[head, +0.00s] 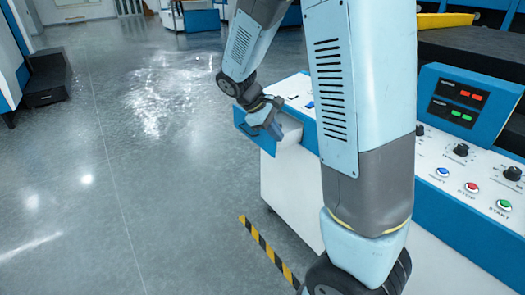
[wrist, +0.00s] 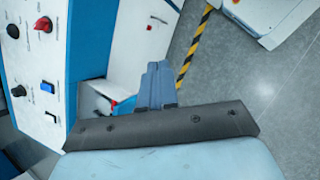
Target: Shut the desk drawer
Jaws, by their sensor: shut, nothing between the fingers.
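The desk drawer (head: 246,129) stands pulled out from the white desk cabinet (head: 287,188), its blue front facing left in the head view. My gripper (head: 270,126) is shut and empty, at the open drawer, close to the inner side of its front. In the head view I cannot tell whether the fingers touch it. In the wrist view my gripper (wrist: 155,85) shows as two blue-grey fingers together, beside an opening with small red and dark items in it. The palm hides part of that opening.
A control panel (head: 465,185) with knobs and coloured buttons runs along the desk on the right. Yellow-black floor tape (head: 265,247) lies beside the desk. A dark step (head: 47,80) stands at the far left.

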